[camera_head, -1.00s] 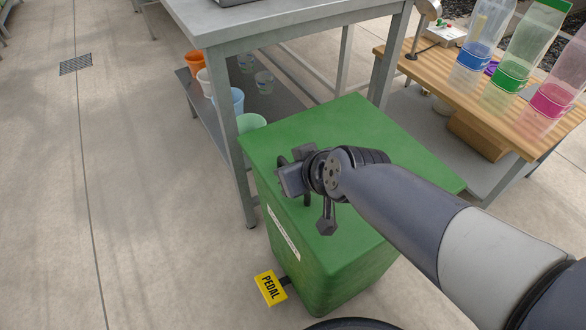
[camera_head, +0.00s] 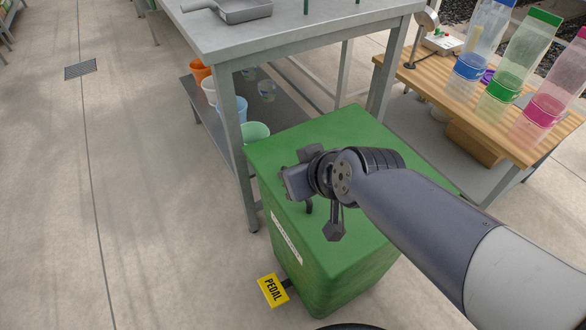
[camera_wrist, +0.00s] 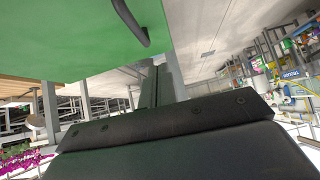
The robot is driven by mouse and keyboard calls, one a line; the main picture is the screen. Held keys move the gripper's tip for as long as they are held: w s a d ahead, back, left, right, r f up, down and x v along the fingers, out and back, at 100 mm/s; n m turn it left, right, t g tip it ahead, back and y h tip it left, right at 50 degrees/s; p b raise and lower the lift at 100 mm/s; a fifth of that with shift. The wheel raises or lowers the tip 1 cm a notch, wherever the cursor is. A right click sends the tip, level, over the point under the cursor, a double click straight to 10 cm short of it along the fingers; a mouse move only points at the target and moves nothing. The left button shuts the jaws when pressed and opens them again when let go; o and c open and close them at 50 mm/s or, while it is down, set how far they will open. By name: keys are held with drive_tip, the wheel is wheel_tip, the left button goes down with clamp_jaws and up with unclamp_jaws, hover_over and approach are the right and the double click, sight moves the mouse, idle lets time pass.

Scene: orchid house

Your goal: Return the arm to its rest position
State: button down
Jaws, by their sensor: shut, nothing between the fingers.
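My arm reaches in from the lower right of the head view, bent at the wrist. My gripper (camera_head: 297,182) is at its far end and appears over the green lid of the pedal bin (camera_head: 345,135). In the wrist view, the dark gripper body fills the lower middle, with the narrow fingers (camera_wrist: 160,86) together beyond it and nothing seen between them. The bin's green surface fills the upper left of that view, with a dark curved handle on it. I cannot tell the exact gap between gripper and lid.
A grey metal table (camera_head: 290,40) with a grey tray (camera_head: 243,10) stands behind the bin. Coloured pots (camera_head: 255,132) sit on its lower shelf. A wooden bench (camera_head: 490,118) with clear bottles is at right. A yellow pedal (camera_head: 272,290) juts out front.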

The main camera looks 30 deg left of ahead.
drive_tip(key=s+p+v, duration=0.1)
drive_tip(key=p+v, duration=0.1)
drive_tip(key=v, duration=0.4)
drive_tip(key=shift+r, duration=0.25)
drive_tip(key=shift+a, duration=0.1)
drive_tip(key=b+x, duration=0.2)
drive_tip(key=x, duration=0.2)
drive_tip(key=d+f+b+x, duration=0.1)
drive_tip(key=x, duration=0.2)
drive_tip(key=w+d+b+x, duration=0.1)
drive_tip(key=b+x, duration=0.1)
drive_tip(key=x, duration=0.2)
drive_tip(key=shift+w+a+f+b, duration=0.1)
drive_tip(key=shift+a+f+b, duration=0.2)
drive_tip(key=shift+f, duration=0.1)
drive_tip(key=shift+w+d+f+b, duration=0.15)
drive_tip(key=shift+f+b, duration=0.25)
drive_tip(key=shift+f, duration=0.25)
